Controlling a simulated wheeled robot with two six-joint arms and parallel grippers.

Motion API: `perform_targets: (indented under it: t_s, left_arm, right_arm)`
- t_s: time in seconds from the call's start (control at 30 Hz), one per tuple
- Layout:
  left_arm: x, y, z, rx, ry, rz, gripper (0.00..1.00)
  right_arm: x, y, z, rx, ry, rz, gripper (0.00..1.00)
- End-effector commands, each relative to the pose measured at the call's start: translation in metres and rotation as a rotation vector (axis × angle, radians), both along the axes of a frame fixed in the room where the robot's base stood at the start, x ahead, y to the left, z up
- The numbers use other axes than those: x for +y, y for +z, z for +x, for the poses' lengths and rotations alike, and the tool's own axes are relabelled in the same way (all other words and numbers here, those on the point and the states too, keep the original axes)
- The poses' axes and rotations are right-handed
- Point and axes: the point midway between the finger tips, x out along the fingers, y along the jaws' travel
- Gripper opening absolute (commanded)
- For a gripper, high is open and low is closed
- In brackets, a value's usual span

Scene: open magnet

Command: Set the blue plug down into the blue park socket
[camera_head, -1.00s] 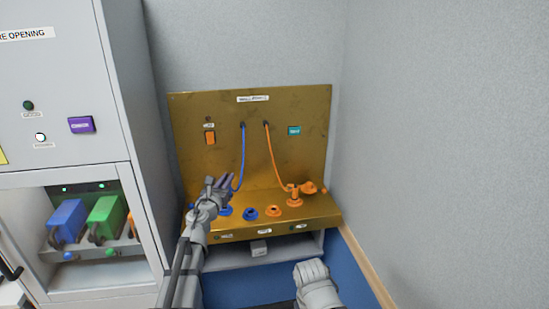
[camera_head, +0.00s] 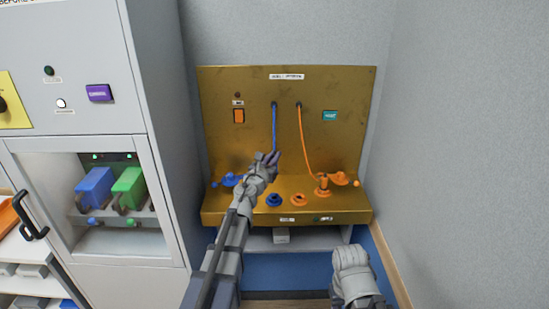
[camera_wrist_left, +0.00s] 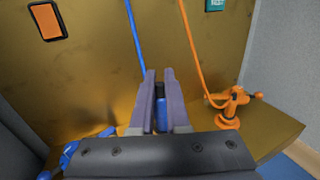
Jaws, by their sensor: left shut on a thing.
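My left gripper (camera_head: 270,160) is shut on the blue plug (camera_wrist_left: 161,92), which shows between the purple fingers in the left wrist view. A blue cable (camera_head: 274,130) runs from the plug up to the brass back panel. The gripper is raised above the shelf, behind and above a round blue socket (camera_head: 274,199). The plug is apart from this socket. The plug is mostly hidden by the fingers in the head view. My right arm shows at the lower right, but its gripper fingers do not show.
An orange socket (camera_head: 299,199) sits right of the blue one. An orange plug (camera_head: 323,184) with its cable stands further right, beside an orange fitting (camera_head: 340,178). A blue fitting (camera_head: 231,179) is at the left. A grey cabinet (camera_head: 160,130) stands left; a wall is right.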

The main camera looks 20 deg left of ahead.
Motion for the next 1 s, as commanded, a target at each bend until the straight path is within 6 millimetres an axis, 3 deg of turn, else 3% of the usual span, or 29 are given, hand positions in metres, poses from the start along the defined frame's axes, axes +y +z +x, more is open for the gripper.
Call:
perform_targets:
  t_s: [1.0]
  left_arm:
    - [0.0, -0.073, 0.0, 0.0, 0.0, 0.0, 0.0]
  right_arm:
    - [0.0, -0.073, 0.0, 0.0, 0.0, 0.0, 0.5]
